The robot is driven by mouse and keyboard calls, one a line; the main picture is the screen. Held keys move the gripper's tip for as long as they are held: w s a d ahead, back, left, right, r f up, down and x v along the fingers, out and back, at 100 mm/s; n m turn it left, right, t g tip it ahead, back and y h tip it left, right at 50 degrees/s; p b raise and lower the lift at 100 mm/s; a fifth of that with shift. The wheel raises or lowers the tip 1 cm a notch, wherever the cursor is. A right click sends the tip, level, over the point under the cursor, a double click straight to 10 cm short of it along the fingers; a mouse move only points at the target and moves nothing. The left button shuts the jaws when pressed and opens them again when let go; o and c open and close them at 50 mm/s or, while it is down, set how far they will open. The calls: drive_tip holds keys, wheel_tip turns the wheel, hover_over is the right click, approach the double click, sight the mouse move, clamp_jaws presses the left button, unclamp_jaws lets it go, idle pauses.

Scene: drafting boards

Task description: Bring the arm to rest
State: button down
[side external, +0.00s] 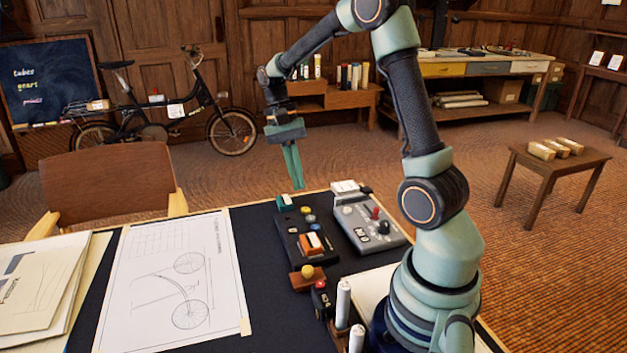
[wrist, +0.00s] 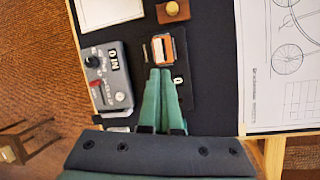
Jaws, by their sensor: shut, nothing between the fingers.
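My gripper (side external: 296,180) is shut and empty, pointing down above the far edge of the dark desk mat (side external: 262,245) in the side view. In the wrist view its green fingers (wrist: 161,92) lie together, with their tips in line with an orange and white rocker switch (wrist: 168,48). That switch (side external: 312,242) sits on a black control panel (side external: 290,238) in the side view. The fingers hide part of that panel in the wrist view. My arm is raised and bent, and the fingers appear clear of the desk.
A grey control box (side external: 368,224) with a red lever stands right of the black panel. A wooden block with a yellow knob (side external: 307,272) and white upright cylinders (side external: 343,303) are nearer. A bicycle drawing (side external: 172,285) lies left. A chair (side external: 110,183) stands behind the desk.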

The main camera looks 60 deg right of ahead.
drive_tip(key=s+a+r+n+t+h, duration=0.1)
drive_tip(key=a+r+n+t, duration=0.3)
drive_tip(key=a+n, duration=0.2)
drive_tip(key=s+a+r+n+t, duration=0.2)
drive_tip(key=a+r+n+t, duration=0.3)
drive_tip(key=a, duration=0.3)
drive_tip(key=shift+s+n+h, duration=0.3)
drive_tip(key=shift+n+h, duration=0.1)
drive_tip(key=shift+n, duration=0.2)
drive_tip(key=shift+r, duration=0.1)
idle(1.9)
